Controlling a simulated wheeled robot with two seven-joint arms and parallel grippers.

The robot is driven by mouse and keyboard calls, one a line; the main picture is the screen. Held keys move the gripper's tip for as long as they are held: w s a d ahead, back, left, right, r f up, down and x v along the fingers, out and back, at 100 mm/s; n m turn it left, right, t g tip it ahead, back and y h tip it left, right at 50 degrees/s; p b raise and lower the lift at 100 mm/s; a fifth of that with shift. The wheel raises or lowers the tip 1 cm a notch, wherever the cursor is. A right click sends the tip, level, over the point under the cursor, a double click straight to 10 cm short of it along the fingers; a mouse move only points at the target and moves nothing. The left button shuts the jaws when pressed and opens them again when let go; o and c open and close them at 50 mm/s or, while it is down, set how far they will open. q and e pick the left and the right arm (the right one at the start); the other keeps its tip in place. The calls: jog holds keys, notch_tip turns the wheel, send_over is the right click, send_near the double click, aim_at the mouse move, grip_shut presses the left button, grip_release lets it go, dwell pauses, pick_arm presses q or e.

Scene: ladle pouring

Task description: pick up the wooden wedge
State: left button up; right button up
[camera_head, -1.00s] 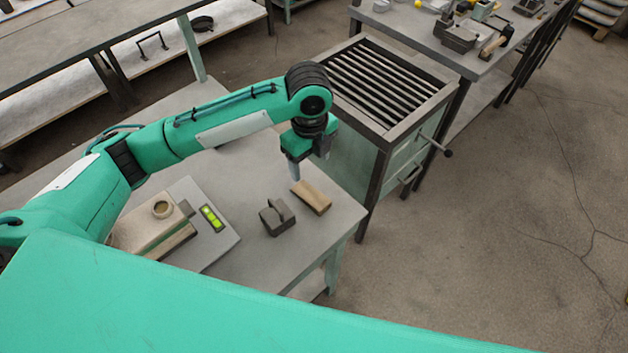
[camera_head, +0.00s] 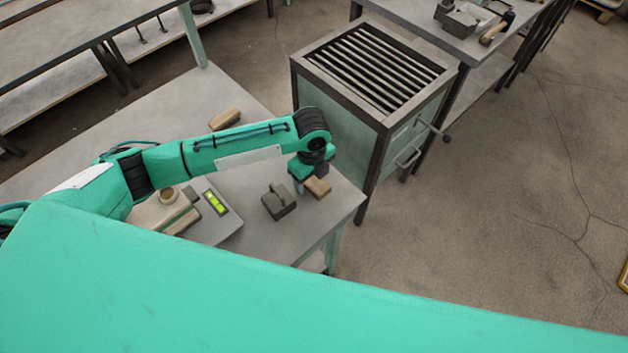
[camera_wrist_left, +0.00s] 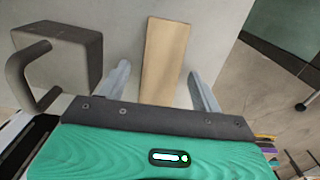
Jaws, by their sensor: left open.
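The wooden wedge (camera_head: 319,188) is a light brown block lying on the grey table near its right corner. My left gripper (camera_head: 302,176) is just above it and partly covers it in the head view. In the left wrist view the wedge (camera_wrist_left: 166,55) lies lengthwise between the two fingers of the open left gripper (camera_wrist_left: 159,72), with gaps on both sides. I cannot tell how far the fingertips are above the table. My right gripper is not in view.
A dark block with a handle (camera_head: 279,204) stands close left of the wedge. Another wooden piece (camera_head: 225,118) lies behind my arm. A grated cabinet (camera_head: 330,105) stands beyond the table's edge.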

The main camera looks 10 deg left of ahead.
pick_arm(q)
jog(key=c, duration=1.1)
jog(key=shift+o, duration=0.2)
